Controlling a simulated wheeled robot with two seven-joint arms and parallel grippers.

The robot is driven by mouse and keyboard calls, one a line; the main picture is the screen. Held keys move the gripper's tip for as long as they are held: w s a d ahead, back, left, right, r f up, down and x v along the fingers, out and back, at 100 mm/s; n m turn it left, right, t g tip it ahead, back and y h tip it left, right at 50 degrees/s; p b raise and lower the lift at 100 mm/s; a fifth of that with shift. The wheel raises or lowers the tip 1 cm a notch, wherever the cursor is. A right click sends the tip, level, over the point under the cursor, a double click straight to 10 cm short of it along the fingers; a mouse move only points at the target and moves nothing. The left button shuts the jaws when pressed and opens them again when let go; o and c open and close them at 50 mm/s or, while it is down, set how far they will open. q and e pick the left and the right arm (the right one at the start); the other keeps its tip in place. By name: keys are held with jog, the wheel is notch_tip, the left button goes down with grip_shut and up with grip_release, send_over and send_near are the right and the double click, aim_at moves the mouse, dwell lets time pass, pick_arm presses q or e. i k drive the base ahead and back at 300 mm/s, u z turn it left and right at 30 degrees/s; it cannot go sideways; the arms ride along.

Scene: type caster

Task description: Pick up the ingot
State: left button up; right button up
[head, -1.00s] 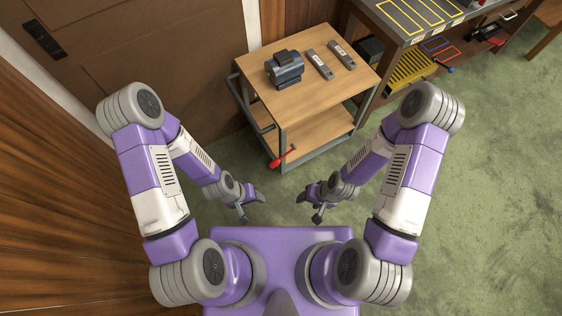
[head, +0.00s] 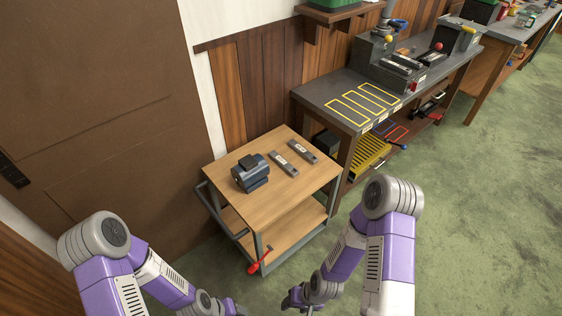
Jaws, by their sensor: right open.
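Two grey metal bars that look like ingots lie flat on the wooden top of a cart. One ingot (head: 285,163) is near the middle of the top, and the other ingot (head: 302,151) is to its right and farther back. Each has a pale label. My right gripper (head: 297,302) is open and empty at the bottom edge, in front of the cart and well short of the ingots. My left gripper (head: 232,308) is mostly cut off by the bottom edge, so its jaws cannot be judged.
A dark blue motor-like block (head: 250,173) stands left of the ingots on the cart (head: 262,208). The cart has a lower shelf and a red-handled lever (head: 260,262). A workbench (head: 330,92) with yellow outlines stands behind right. Green floor (head: 470,220) is open at right.

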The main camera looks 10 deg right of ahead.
aim_at(301, 150)
jog(key=z, duration=1.85)
jog(key=i, duration=1.8)
jog(key=u, duration=3.45)
jog(key=i, duration=0.5)
